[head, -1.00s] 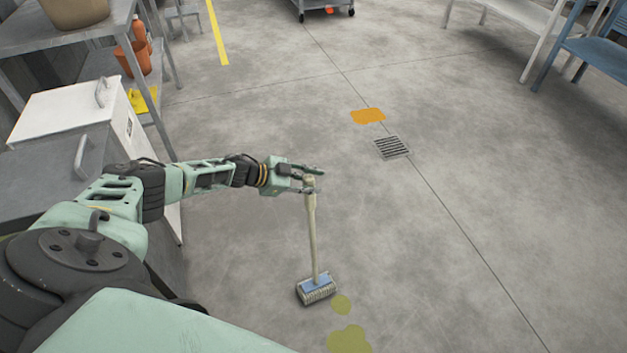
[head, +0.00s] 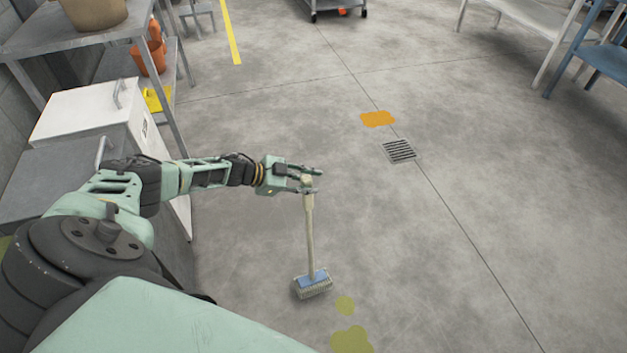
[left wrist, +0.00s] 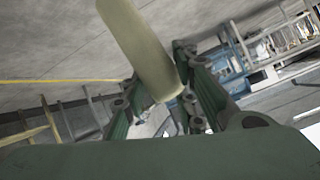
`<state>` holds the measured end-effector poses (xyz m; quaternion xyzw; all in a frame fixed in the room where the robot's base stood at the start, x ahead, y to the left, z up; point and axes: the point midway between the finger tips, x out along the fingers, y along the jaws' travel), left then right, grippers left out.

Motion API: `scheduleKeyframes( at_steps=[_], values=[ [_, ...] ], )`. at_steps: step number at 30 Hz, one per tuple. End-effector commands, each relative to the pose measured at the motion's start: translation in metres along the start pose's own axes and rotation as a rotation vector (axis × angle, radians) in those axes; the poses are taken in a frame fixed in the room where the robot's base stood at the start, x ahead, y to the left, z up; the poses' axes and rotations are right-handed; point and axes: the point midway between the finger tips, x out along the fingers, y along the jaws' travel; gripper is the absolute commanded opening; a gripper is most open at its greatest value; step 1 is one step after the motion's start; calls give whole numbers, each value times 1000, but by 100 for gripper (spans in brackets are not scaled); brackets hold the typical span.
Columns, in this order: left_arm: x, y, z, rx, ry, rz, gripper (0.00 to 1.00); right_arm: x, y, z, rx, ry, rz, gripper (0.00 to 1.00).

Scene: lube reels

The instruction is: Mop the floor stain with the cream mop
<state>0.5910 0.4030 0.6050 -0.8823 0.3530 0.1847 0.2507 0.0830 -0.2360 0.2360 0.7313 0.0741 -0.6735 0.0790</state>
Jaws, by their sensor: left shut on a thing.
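The cream mop (head: 310,235) stands nearly upright in the head view, its blue-topped head (head: 313,284) low at or near the floor. My left gripper (head: 308,181) is shut on the top of its handle. The handle (left wrist: 142,45) also shows between the fingers (left wrist: 165,100) in the left wrist view. A yellow-green floor stain lies just right of and below the mop head, as a small blot (head: 345,305) and a larger blot (head: 352,340) cut by the lower edge. The mop head is beside the small blot, apart from it. My right gripper is not in view.
An orange patch (head: 378,119) and a floor drain (head: 400,151) lie farther off. A white cabinet (head: 88,115) and grey shelving (head: 100,40) stand at left. Benches stand at upper right. The middle floor is clear.

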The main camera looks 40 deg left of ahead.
Motion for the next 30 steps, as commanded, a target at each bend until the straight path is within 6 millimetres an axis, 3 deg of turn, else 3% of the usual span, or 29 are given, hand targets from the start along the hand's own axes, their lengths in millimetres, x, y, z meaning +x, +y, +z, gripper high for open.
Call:
scheduleKeyframes(
  at_steps=[5, 30],
  values=[
    [-6, -1, -4, -2, 6, -1, 0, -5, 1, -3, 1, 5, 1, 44],
    [-77, -4, -12, -1, 5, 0, 0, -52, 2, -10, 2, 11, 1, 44]
  ],
)
